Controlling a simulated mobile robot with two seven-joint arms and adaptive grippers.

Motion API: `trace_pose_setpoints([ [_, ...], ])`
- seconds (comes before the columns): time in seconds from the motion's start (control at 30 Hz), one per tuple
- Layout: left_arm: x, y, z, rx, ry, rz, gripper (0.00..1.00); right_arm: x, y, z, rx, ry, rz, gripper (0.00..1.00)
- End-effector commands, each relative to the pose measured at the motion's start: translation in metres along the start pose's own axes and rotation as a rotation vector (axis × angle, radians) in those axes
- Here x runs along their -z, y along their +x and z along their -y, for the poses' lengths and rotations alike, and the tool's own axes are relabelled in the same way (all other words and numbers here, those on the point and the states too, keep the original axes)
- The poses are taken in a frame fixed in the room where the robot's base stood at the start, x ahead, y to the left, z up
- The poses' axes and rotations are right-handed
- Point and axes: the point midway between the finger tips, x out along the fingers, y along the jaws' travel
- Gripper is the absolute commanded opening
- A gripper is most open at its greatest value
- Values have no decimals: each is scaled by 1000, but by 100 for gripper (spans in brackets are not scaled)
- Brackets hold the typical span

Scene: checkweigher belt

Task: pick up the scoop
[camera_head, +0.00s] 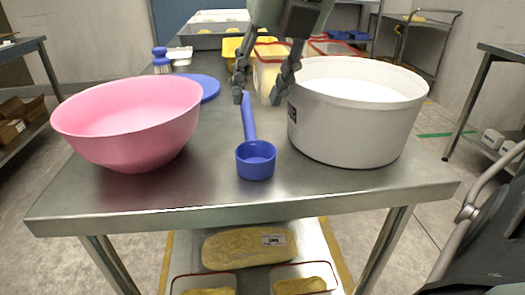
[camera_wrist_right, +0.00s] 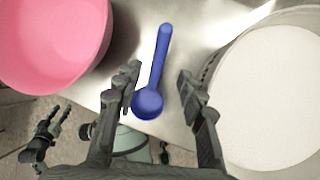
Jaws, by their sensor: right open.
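The blue scoop (camera_head: 256,160) lies on the steel table between the pink bowl and the white tub. Its cup is toward the table's front edge and its handle points away. My right gripper (camera_head: 256,98) is open above the handle in the head view, with one finger to each side of it. In the right wrist view, the scoop (camera_wrist_right: 151,97) shows between the open fingers of the right gripper (camera_wrist_right: 158,82), and nothing is held. In that view another gripper (camera_wrist_right: 45,130) shows at the lower left; its jaw state is unclear. My left gripper does not show in the head view.
The pink bowl (camera_head: 128,120) stands to the left and the large white tub (camera_head: 356,112) close to the right. A blue disc (camera_head: 203,86), a blue-topped brush (camera_head: 161,60) and a yellow container (camera_head: 231,47) are further back. The steel table (camera_head: 215,185) is clear in front.

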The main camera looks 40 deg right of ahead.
Motion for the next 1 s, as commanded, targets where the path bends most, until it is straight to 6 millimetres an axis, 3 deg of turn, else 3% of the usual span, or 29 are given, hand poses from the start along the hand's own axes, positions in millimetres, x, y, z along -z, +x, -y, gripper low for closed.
trace_pose_setpoints([
  [0.43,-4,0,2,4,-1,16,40,0,60,-1,0,0,-4,40],
  [0.77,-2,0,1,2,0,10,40,0,68,-2,-2,1,1,40],
  [1.0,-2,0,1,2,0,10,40,0,68,-2,-1,1,0,12],
])
